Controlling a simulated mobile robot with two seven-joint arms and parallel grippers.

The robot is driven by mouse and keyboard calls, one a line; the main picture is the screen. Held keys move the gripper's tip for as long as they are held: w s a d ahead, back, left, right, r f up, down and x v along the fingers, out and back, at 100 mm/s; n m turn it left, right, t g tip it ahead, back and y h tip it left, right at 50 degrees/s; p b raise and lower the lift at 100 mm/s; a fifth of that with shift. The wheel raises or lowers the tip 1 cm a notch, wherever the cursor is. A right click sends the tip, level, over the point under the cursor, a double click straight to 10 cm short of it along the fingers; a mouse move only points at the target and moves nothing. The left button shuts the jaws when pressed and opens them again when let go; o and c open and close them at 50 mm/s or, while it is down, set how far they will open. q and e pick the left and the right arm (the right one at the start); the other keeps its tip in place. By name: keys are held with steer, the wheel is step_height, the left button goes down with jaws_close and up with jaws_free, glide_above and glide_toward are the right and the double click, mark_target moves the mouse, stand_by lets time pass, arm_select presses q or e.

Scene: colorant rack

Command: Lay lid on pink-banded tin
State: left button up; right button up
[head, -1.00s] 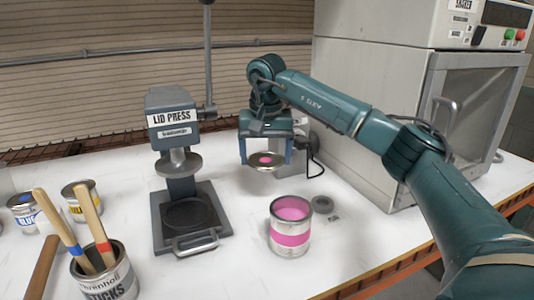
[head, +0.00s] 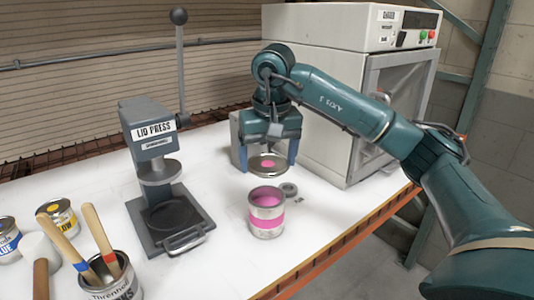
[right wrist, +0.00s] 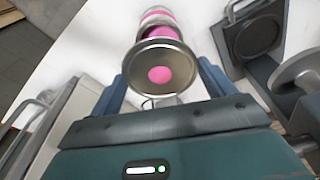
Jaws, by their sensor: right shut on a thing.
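The pink-banded tin (head: 266,226) stands upright and open on the white bench, with pink inside. It also shows at the top of the right wrist view (right wrist: 158,14), partly hidden by the lid. The lid (head: 260,168) is a round metal disc with a pink dot in its middle. My right gripper (head: 269,161) is shut on the lid, a blue finger at each side. It holds the lid roughly level above the bench, behind the tin and apart from it in the head view. The lid also shows between the fingers in the right wrist view (right wrist: 158,74). My left gripper is not in view.
The grey lid press (head: 150,135) stands left of the tin. A tin of sticks (head: 112,284), a mallet (head: 38,250), a yellow-labelled tin (head: 60,216) and a blue-labelled tin (head: 6,240) are farther left. A grey cabinet (head: 330,90) stands behind right. A small grey disc (head: 289,189) lies near the tin.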

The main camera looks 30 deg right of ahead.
steer(key=shift+w+d+f, duration=0.1)
steer(key=shift+w+f, duration=0.25)
steer(key=shift+w, duration=0.15)
steer(key=shift+s+r, duration=0.2)
steer(key=shift+s, duration=0.05)
steer(key=shift+w+f, duration=0.1)
steer(key=shift+f, duration=0.35)
steer(key=shift+f+b, duration=0.55)
steer(key=shift+f, duration=0.05)
arm_select(q)
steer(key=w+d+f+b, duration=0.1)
steer(key=b, duration=0.1)
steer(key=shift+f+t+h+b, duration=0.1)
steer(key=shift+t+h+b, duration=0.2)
arm_select(e)
step_height(320, 180, down, 4)
steer(key=shift+r, duration=0.1)
